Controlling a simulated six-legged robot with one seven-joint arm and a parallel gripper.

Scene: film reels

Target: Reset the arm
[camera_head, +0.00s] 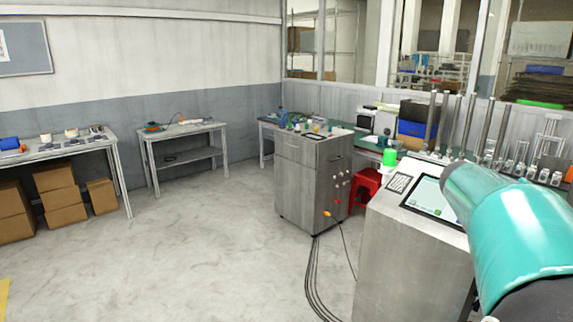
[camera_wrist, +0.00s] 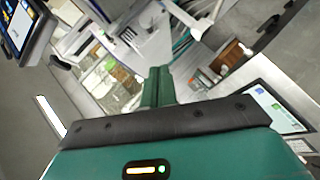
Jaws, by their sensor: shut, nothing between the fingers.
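My arm shows as a large teal link (camera_head: 515,230) at the right of the head view. It reaches up and left in front of the grey machine with a screen. My gripper (camera_wrist: 158,86) shows in the wrist view with its green fingers together in the middle, and nothing is held. It is not visible in the head view. The wrist view is tilted, and the room appears slanted behind the fingers.
The grey machine's lit screen (camera_head: 436,199) is close to my arm. A metal cabinet (camera_head: 312,175) with small items on top stands mid-room, cables trailing from it. A red stool (camera_head: 365,188) is behind. Tables and cardboard boxes (camera_head: 62,195) line the left. Open floor (camera_head: 210,240) lies between.

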